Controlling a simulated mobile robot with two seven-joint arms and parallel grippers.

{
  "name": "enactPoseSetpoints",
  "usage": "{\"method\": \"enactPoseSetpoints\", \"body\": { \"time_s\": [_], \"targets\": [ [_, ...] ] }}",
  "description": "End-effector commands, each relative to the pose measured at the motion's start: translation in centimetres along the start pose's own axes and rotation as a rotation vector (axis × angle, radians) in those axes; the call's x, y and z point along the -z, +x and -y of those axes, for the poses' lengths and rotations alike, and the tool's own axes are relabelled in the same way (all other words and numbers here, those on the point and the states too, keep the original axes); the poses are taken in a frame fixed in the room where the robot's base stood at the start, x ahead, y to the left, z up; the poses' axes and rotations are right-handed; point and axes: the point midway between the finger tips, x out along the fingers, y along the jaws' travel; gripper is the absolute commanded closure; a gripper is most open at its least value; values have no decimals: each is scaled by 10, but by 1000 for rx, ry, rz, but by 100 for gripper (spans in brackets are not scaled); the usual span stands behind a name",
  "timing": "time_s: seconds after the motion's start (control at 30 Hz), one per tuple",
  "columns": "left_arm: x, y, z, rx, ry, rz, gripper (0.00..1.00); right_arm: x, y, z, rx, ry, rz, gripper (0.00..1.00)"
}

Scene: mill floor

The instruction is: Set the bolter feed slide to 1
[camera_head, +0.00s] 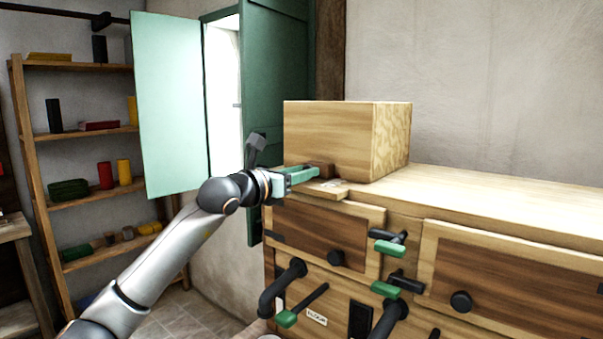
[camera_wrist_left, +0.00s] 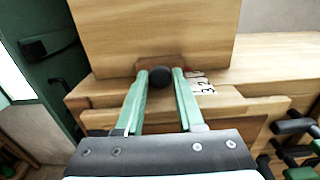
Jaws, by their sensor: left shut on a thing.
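The bolter feed slide is a small brown block (camera_head: 322,168) at the foot of the large wooden box, on top of the cabinet. In the left wrist view its dark round knob (camera_wrist_left: 160,76) stands between my green fingertips. My left gripper (camera_head: 312,173) is shut on this knob; the fingers also show in the left wrist view (camera_wrist_left: 160,78). A white number scale (camera_wrist_left: 201,82) lies just right of the fingers, with 3 and 2 legible. A small red mark (camera_wrist_left: 188,70) shows at its far edge. The fingers partly hide the slide, and I cannot read its setting. My right gripper is not in view.
The wooden box (camera_head: 330,135) rises directly behind the slide. Green-handled levers (camera_head: 388,247) and dark pipes (camera_head: 283,285) project from the cabinet front (camera_head: 400,230). An open green door (camera_head: 275,70) and a shelf (camera_head: 90,135) stand left. The cabinet top (camera_head: 490,200) is clear at right.

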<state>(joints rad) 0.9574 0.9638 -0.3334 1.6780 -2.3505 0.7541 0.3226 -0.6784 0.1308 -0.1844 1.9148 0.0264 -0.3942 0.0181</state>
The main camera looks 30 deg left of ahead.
Motion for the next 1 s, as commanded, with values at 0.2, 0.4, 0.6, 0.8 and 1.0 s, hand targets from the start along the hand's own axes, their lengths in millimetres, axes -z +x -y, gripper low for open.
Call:
{"method": "enactPoseSetpoints", "body": {
  "time_s": [0.2,0.4,0.6,0.8,1.0],
  "targets": [
    [2,-2,0,0,0,-1,100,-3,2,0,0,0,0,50],
    [5,-15,0,0,1,0,100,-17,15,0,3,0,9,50],
    [0,-20,0,1,0,-2,100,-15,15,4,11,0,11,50],
    [0,-20,0,0,0,-2,58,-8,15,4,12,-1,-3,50],
    [0,-20,0,0,0,-1,35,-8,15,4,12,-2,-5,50]
  ]
}}
